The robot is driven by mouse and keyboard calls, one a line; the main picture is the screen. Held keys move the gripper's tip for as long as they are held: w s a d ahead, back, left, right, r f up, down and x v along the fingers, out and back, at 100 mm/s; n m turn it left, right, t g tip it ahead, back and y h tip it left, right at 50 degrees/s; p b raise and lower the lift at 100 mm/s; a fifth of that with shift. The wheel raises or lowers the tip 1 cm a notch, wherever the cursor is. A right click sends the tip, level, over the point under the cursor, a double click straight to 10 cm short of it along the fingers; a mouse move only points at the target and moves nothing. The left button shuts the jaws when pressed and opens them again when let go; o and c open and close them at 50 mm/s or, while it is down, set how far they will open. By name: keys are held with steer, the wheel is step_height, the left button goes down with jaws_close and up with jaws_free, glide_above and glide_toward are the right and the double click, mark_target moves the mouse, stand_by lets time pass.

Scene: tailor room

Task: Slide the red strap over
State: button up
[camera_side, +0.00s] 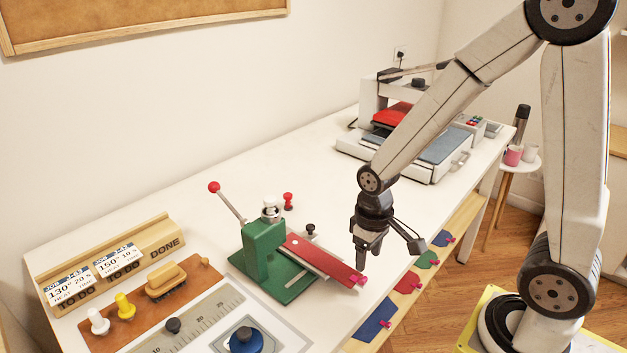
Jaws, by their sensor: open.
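The red strap (318,257) lies on the green hand press (262,250), running from the press toward the table's front edge at the lower right. Its near end has a small pink knob (358,281). My gripper (367,254) points down with its jaws open, just above and behind the strap's near end. The frame does not show clearly whether the fingertips touch the strap. Nothing is seen between the fingers.
A wooden card rack (160,236) and a brown tool board (190,285) stand left. A ruler plate (215,311) and a blue-knobbed block (246,341) lie in front. A heat press (427,138) stands at the back.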

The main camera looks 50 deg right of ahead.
mark_target(366, 279)
steer(key=shift+f, duration=3.5)
jaws_close()
